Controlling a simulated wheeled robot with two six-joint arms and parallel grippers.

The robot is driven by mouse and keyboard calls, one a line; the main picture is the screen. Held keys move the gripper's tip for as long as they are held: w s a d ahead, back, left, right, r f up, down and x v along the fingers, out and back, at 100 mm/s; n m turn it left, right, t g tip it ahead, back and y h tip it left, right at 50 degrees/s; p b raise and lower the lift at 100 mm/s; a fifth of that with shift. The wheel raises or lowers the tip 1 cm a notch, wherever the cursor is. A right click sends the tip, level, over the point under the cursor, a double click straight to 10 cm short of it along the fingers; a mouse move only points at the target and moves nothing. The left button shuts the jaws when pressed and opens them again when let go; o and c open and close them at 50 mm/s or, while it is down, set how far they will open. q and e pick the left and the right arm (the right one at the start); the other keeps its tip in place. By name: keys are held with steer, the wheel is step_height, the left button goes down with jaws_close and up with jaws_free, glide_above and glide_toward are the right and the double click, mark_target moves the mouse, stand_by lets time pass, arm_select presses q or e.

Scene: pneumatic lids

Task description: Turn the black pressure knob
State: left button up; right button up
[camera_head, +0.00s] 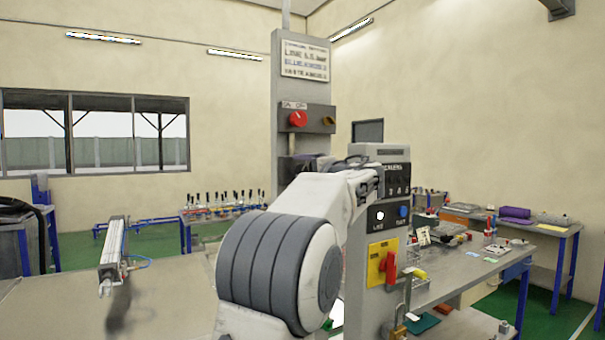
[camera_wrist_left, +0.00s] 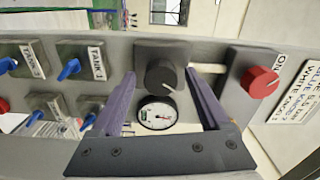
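The black pressure knob (camera_wrist_left: 161,75) sits on a grey square plate in the left wrist view, with a pale pointer line on its face. A round white gauge (camera_wrist_left: 157,113) is right beside it. My left gripper (camera_wrist_left: 162,82) is open, with one purple-grey finger on each side of the knob in the picture. Gaps show between fingers and knob; whether the tips reach its depth I cannot tell. My right gripper is not in view.
In the left wrist view, a red knob (camera_wrist_left: 262,82) marked ON lies right of the black one. Several blue valve handles (camera_wrist_left: 69,69) lie left. In the head view, a yellow plate with a red handle (camera_head: 389,265) is on the cabinet right of my arm.

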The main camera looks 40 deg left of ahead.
arm_select(q)
steer(key=shift+d, duration=0.1)
steer(key=b+v, duration=0.4)
steer(key=v, duration=0.6)
steer(key=shift+s+d, duration=0.1)
steer(key=s+d+f+m+h, duration=0.25)
steer(key=d+f+h, duration=0.35)
steer(key=d+f, duration=0.55)
steer(key=s+d+f+m+h, duration=0.25)
steer(key=d+f+h, duration=0.25)
steer(key=d+f, duration=0.7)
steer(key=s+d+f+g+h, duration=0.2)
steer(key=s+d+f, duration=0.1)
steer(key=s+f, duration=0.4)
steer(key=s+d+f+g+h, duration=0.2)
steer(key=s+d+f, duration=0.1)
steer(key=s+f, duration=0.4)
steer(key=s+d+f+g+h, duration=0.2)
steer(key=s+f, duration=0.5)
steer(key=s, duration=0.5)
steer(key=shift+s+d+n+g+h, duration=0.2)
steer(key=shift+d+n+g+h, duration=0.15)
steer(key=shift+d, duration=0.4)
